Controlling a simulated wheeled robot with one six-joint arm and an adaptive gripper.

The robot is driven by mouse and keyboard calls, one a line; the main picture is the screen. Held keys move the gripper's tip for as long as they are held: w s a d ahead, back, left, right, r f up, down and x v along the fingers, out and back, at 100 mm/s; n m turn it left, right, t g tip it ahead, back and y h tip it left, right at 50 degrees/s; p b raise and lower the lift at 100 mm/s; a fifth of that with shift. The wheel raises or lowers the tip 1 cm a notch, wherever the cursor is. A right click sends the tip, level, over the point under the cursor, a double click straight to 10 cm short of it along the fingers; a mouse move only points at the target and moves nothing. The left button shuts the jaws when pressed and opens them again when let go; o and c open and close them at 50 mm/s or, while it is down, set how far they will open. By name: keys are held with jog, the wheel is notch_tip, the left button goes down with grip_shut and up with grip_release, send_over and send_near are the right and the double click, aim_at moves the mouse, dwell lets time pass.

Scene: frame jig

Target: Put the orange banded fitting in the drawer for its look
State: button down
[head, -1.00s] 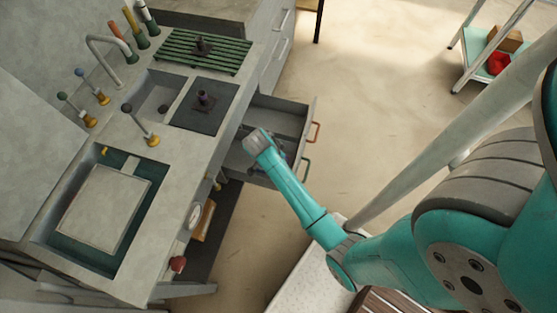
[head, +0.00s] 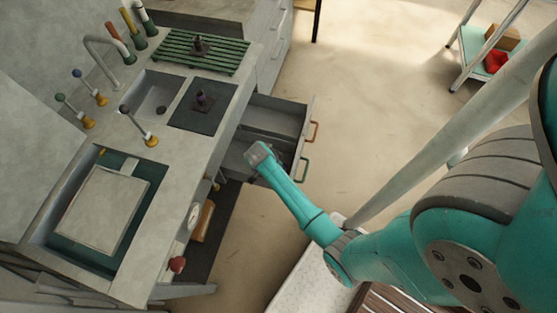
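I cannot make out an orange band on any fitting in view. A dark fitting with a purple band (head: 204,97) stands on the black mat of the bench. Another dark fitting (head: 201,44) stands on the green slatted rack. Two drawers stand open at the bench's right side, a farther one with a red handle (head: 314,131) and a nearer one with a green handle (head: 303,170). My gripper (head: 281,160) is over the nearer drawer, mostly hidden by my wrist. Its fingers and anything in them cannot be made out.
The bench has a sink basin (head: 153,94), a curved tap (head: 100,50), several knobbed levers and a recessed panel (head: 103,211). Tall coloured-top bottles stand at its back. A shelf cart (head: 470,50) with a red item stands at the far right. The floor between is clear.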

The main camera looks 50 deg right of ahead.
jog(key=c, duration=0.9)
grip_release()
jog(key=v, duration=1.2)
